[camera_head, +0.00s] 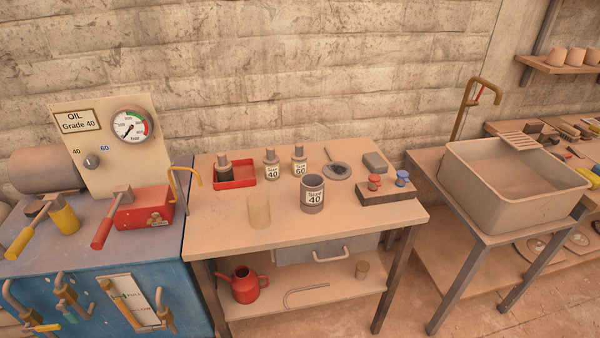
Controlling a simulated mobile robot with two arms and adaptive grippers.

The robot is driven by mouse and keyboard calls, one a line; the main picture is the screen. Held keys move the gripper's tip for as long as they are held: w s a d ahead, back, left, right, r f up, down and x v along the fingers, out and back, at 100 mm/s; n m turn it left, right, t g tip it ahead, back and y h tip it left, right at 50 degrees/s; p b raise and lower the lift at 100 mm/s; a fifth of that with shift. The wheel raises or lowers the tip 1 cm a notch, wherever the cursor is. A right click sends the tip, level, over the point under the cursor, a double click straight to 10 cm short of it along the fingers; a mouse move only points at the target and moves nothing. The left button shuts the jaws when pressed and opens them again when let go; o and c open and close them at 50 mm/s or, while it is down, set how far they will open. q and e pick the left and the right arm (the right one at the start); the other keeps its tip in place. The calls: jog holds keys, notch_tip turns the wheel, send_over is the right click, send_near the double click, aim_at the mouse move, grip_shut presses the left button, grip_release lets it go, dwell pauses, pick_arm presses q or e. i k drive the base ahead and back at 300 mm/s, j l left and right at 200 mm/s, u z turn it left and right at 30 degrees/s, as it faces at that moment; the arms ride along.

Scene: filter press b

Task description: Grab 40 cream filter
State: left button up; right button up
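A plain cream cylinder (259,211), which looks like the cream filter, stands upright near the front left of the wooden table (230,240). No number can be read on it. To its right stands a dark grey cup labelled "Size 40" (312,194). Behind them stand two small grey-topped bottles, one labelled 40 (272,164) and one labelled 60 (299,161). The press panel (105,140) at the left carries an "OIL Grade 40" sign, a gauge and a 40/60 knob. Neither of my grippers is in view.
A red tray (240,181) holds a dark bottle at the table's back left. A block with red and blue knobs (378,193) sits at the right. A red oil can (245,284) stands on the lower shelf. A sink (515,185) is further right.

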aim_at(271, 164)
jog(key=i+l+u, duration=0.2)
jog(key=i+l, duration=0.15)
jog(key=i+l+u, duration=0.25)
jog(key=l, duration=0.35)
jog(key=i+j, duration=0.05)
